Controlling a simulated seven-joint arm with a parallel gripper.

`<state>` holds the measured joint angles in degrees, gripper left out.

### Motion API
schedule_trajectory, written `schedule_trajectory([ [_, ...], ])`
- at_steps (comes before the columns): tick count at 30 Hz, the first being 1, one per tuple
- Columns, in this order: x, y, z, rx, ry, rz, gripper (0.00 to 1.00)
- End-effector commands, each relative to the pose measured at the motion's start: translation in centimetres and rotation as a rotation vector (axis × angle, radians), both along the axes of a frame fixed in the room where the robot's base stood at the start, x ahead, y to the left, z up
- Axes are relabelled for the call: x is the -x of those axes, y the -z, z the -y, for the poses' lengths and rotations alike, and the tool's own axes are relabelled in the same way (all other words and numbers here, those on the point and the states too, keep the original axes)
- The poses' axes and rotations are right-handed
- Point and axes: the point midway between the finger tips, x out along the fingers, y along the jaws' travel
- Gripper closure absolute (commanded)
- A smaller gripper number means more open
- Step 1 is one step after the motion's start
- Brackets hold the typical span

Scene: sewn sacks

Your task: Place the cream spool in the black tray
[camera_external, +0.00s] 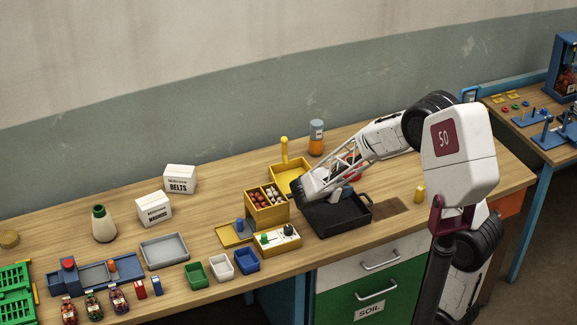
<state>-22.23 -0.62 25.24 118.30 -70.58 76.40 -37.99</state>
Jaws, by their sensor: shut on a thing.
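The black tray (345,229) stands on the wooden bench right of centre, near the front edge. My forearm reaches down to the left over its back part. The end of my arm (299,191) is above the tray's back left corner. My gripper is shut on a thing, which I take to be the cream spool. The fingers and the spool are largely hidden by the arm, so I cannot tell the spool's height or whether it touches the tray. The visible front part of the tray's floor looks empty.
A yellow compartment box (268,218) with red and pale pieces stands close left of the tray. A yellow tray (290,170) and an orange-grey bottle (316,138) are behind it.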

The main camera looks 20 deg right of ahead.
Motion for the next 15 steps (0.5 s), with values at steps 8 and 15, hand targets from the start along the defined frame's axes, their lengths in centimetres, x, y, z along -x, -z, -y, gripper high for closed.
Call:
schedule_trajectory([
  [8,0.0,3.8,0.0,0.001,-0.001,-0.003,0.77],
  [15,0.0,4.4,0.0,0.000,0.000,0.000,0.77],
])
